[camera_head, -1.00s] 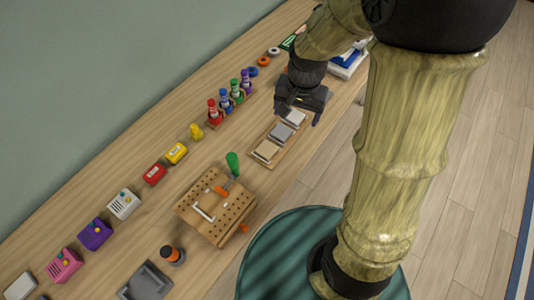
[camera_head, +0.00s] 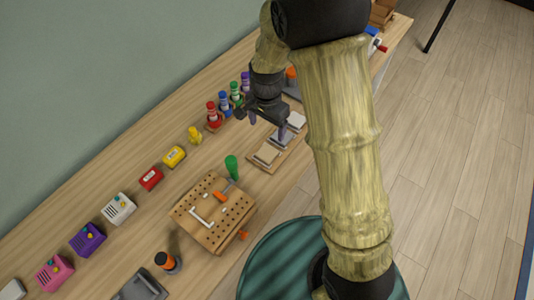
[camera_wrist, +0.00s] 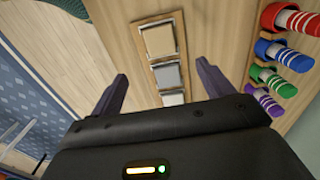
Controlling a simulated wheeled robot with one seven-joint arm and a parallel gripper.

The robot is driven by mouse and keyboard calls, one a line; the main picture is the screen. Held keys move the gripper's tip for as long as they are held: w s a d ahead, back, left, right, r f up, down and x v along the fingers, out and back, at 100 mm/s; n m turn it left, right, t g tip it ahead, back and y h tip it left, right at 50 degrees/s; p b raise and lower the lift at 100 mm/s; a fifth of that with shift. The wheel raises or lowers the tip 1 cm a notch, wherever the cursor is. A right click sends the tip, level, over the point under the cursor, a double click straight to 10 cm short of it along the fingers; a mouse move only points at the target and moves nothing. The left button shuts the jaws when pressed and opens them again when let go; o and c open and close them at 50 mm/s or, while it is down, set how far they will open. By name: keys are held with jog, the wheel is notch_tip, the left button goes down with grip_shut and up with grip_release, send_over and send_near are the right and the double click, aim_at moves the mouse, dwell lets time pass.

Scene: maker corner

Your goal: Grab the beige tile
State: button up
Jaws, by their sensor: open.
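The beige tile (camera_head: 266,154) lies at the near end of a wooden tray (camera_head: 254,164) that holds a row of tiles. In the wrist view the beige tile (camera_wrist: 160,40) is at the top of the row, beyond my fingertips. A grey tile (camera_wrist: 167,76) sits in the middle, and a paler tile (camera_wrist: 173,99) is partly hidden by my gripper. My gripper (camera_head: 268,125) is open and empty above the tray, nearer the grey tile; its two fingers (camera_wrist: 161,84) straddle the row in the wrist view.
A rack of red, blue, green and purple markers (camera_wrist: 284,52) stands close beside the tray. A yellow figure (camera_head: 195,135) and several small boxes line the table's back.

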send_over(268, 152)
notch_tip(268, 152, down, 8)
jog(key=shift+s+a+r, duration=0.15)
jog(key=shift+w+f+p, duration=0.2)
jog(key=shift+f+p, duration=0.15)
jog(key=shift+f, duration=2.25)
jog(key=c, duration=1.1)
jog(key=shift+r, duration=0.15)
